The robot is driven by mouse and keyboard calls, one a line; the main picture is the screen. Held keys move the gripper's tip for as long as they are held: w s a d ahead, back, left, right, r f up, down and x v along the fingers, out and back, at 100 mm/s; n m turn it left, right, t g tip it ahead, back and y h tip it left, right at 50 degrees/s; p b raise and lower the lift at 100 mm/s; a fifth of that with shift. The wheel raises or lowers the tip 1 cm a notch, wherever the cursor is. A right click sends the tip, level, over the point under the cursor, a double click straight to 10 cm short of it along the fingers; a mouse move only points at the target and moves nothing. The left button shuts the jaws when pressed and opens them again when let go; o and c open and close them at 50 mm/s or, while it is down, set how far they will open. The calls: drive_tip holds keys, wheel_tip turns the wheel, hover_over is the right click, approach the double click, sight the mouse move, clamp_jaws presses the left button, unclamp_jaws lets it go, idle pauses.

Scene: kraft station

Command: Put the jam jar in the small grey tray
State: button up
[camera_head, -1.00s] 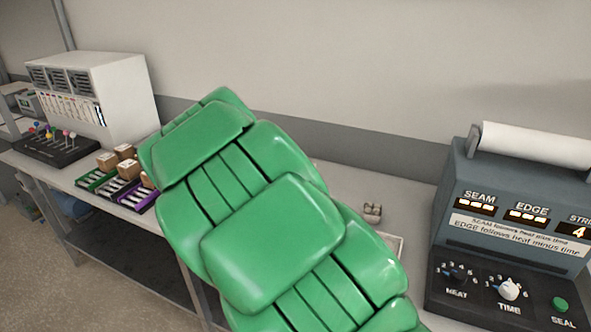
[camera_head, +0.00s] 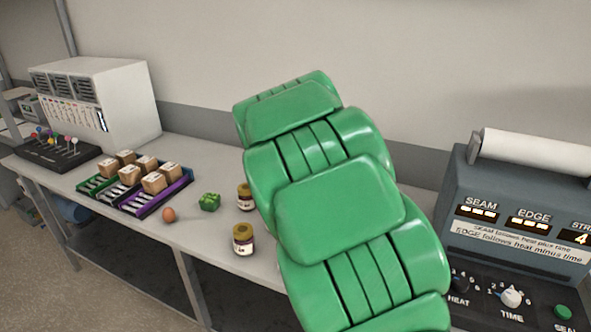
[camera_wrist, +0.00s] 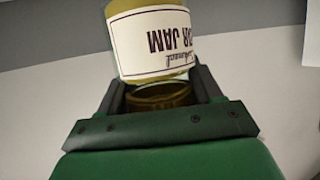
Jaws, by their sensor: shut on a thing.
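My gripper (camera_wrist: 160,92) is shut on a jam jar (camera_wrist: 152,40) in the wrist view. The jar has a white label with "JAM" on it, upside down in the picture, and its gold lid end lies between the fingers. In the head view my green arm hides the gripper and the held jar. Two other dark jars with gold lids and pale labels stand on the bench, a front jar (camera_head: 243,240) and a back jar (camera_head: 245,197) partly behind my arm. I cannot see the small grey tray; my arm covers that part of the bench.
Farther left are crates (camera_head: 143,211) with several brown boxes. A sealing machine (camera_head: 520,235) stands at the right.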

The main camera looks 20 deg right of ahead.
drive_tip(key=w+d+f, duration=0.2)
drive_tip(key=w+f, duration=0.9)
drive_tip(key=shift+d+f, duration=0.25)
drive_tip(key=shift+f, duration=0.1)
idle(0.4)
drive_tip(key=shift+f, duration=0.25)
drive_tip(key=o, duration=1.3)
drive_tip(key=shift+o, duration=0.2)
drive_tip(key=shift+r, duration=0.1)
